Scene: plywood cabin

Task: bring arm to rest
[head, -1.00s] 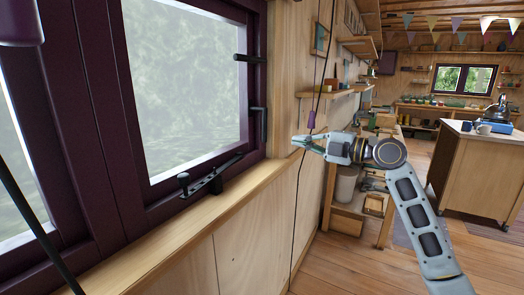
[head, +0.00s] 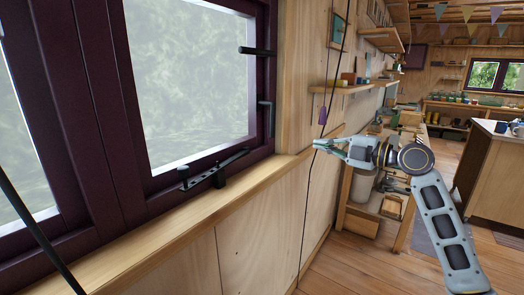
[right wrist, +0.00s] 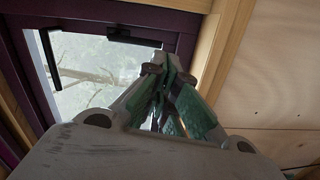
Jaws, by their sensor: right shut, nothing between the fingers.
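My right arm comes in from the lower right in the head view. Its gripper (head: 318,145) is in front of the plywood wall, right of the purple window frame, close to a thin dark cord with a purple pull (head: 322,116). In the right wrist view the green-padded fingers (right wrist: 172,85) are together with nothing held between them. They point towards the window and its wooden trim. In the head view I cannot tell whether the gripper touches the cord. My left gripper is not in view.
The purple-framed window (head: 190,85) with a black stay (head: 215,171) and a wooden sill (head: 190,218) fills the left. A small shelf (head: 345,89) is on the wall beyond. A wooden bench (head: 362,222) and an island (head: 492,178) stand at right.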

